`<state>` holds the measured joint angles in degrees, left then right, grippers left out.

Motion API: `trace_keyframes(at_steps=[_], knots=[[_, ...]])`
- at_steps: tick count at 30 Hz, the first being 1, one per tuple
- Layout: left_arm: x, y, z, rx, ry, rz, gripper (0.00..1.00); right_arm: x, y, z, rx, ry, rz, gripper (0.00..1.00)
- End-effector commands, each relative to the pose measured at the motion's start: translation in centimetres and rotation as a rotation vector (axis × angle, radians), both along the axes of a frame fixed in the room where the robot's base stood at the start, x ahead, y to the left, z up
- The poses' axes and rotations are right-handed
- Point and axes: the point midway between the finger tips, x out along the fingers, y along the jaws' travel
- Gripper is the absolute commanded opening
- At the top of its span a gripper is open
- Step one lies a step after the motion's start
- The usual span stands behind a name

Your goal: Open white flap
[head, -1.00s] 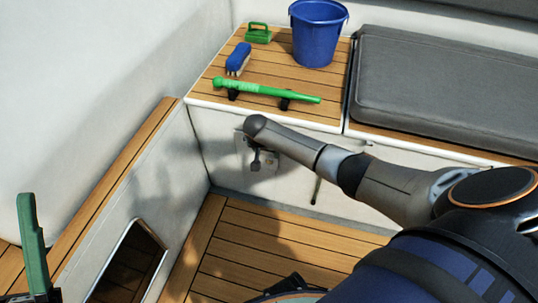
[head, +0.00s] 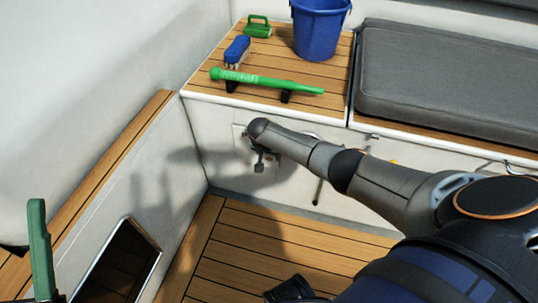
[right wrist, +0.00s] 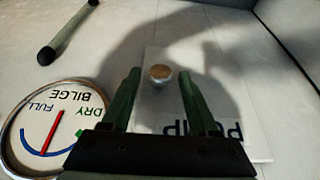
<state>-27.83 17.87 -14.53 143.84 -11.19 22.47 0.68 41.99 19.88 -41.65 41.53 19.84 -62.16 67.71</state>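The white flap (right wrist: 152,115) is a pale flat panel with dark lettering, partly hidden by a finger, and a round metal knob (right wrist: 160,74). It looks shut against the bench front. In the head view my right arm hides most of it. My right gripper (right wrist: 158,80) is open, its two green fingers apart, with the knob between their tips in the picture; I cannot tell whether they touch it. In the head view the right gripper (head: 259,163) is small and dark against the bench front. One green finger of my left gripper (head: 40,250) shows at lower left; its opening is unclear.
A round bilge gauge (right wrist: 45,128) sits beside the flap, and a dark handle (right wrist: 66,35) is beyond it. On the bench top are a blue bucket (head: 320,30), a blue brush (head: 237,50), a green scrubber (head: 257,26) and a green bar (head: 266,81).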

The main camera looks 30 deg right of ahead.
Motion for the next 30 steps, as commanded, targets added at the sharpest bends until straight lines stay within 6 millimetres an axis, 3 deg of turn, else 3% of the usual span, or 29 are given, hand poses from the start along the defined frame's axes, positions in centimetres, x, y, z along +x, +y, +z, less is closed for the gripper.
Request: trace_keyframes(at_steps=[2, 15, 30], knots=[[0.01, 0.01, 0.01, -0.003, 0.000, 0.001, 0.50, -0.01, 0.02, 0.00, 0.000, 0.000, 0.000, 0.50], [0.03, 0.03, 0.02, -0.006, 0.002, 0.002, 0.50, -0.03, 0.03, -0.03, 0.001, 0.001, 0.000, 0.01], [0.02, 0.00, -0.03, -0.003, 0.002, 0.001, 0.50, -0.04, 0.03, -0.04, 0.001, 0.001, 0.000, 0.00]])
